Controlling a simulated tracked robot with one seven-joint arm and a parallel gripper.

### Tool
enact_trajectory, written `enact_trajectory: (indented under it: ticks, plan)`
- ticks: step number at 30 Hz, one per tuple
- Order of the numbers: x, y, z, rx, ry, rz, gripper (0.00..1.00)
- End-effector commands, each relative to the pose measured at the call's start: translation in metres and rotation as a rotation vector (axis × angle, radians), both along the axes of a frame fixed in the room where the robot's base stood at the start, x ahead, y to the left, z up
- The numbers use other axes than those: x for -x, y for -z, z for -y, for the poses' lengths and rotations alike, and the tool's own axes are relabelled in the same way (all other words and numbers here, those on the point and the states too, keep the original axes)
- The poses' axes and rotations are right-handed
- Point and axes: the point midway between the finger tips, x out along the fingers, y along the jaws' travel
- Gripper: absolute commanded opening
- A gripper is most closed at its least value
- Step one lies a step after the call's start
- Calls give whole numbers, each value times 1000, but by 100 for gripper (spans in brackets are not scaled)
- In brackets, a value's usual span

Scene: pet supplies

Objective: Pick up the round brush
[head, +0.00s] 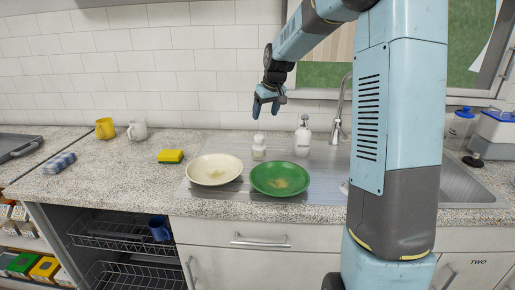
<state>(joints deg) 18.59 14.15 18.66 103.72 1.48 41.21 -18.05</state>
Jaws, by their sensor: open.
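A small white object with a rounded knob on top, seemingly the round brush (258,152), stands upright on the ribbed steel drainboard behind the plates. Its bristles are too small to make out. My gripper (265,109) is open and empty, pointing down. In the picture it is just above the brush's knob, with a visible gap between them. Nothing covers the brush in the head view.
A white soap dispenser (303,141) stands close right of the brush. A cream plate (214,182) and a green plate (280,193) lie in front. A yellow sponge (171,156) lies left. The faucet (341,108) rises to the right. Tiled wall (190,60) is behind.

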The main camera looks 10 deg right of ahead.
Motion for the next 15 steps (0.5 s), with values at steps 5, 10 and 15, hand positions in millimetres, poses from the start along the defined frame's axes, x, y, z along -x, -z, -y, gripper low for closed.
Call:
enact_trajectory:
  ticks: [5, 10, 15]
  plan:
    - [-19, 13, 3, -16, -11, -2, 72]
    - [-28, 29, 2, -20, -12, -4, 72]
    - [-38, 56, -1, -19, -12, -5, 72]
